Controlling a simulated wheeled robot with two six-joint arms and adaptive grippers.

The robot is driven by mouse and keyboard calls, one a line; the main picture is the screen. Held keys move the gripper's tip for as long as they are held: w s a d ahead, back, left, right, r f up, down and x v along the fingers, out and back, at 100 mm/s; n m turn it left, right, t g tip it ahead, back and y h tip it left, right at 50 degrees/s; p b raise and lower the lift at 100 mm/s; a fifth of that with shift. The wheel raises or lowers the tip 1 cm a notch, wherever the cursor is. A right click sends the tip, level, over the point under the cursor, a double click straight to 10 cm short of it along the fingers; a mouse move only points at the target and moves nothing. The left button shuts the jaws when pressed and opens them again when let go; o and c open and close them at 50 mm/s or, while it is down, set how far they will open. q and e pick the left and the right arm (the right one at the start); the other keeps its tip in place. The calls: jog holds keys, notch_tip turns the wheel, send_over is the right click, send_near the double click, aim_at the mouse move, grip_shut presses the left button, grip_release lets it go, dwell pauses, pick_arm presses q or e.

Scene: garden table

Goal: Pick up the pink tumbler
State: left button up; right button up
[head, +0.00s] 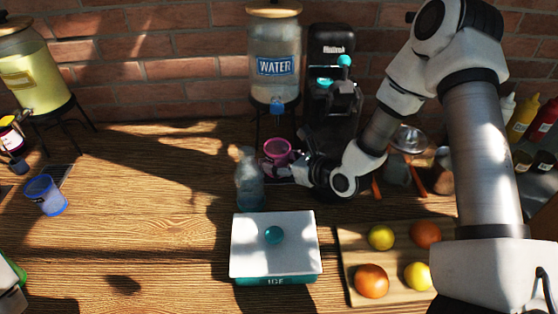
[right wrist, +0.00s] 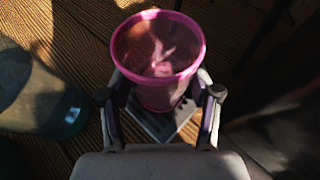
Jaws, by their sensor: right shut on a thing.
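The pink tumbler (head: 277,150) stands upright near the back of the table, in front of the water dispenser. My right gripper (head: 284,170) reaches it from the right and is shut on it. In the right wrist view the pink tumbler (right wrist: 158,58) sits between the two fingers (right wrist: 160,112), with its open rim toward the camera. A grey patterned flat piece shows beneath it; I cannot tell whether the tumbler touches it. My left gripper is not in view.
A clear bluish bottle-like vessel (head: 250,178) stands just left of the tumbler. The water dispenser (head: 275,60) and black machine (head: 333,80) are behind. An ice box (head: 245,262) and a fruit board (head: 350,235) are in front. The table's left middle is mostly free.

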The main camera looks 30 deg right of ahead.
jog(key=shift+s+d+r+p, duration=0.2)
jog(key=shift+s+r+p, duration=0.3)
jog(key=shift+r+p, duration=0.15)
jog(key=r+p+v, duration=0.1)
jog(key=p+v, duration=1.2)
jog(key=v, duration=0.1)
jog(key=shift+s, duration=0.15)
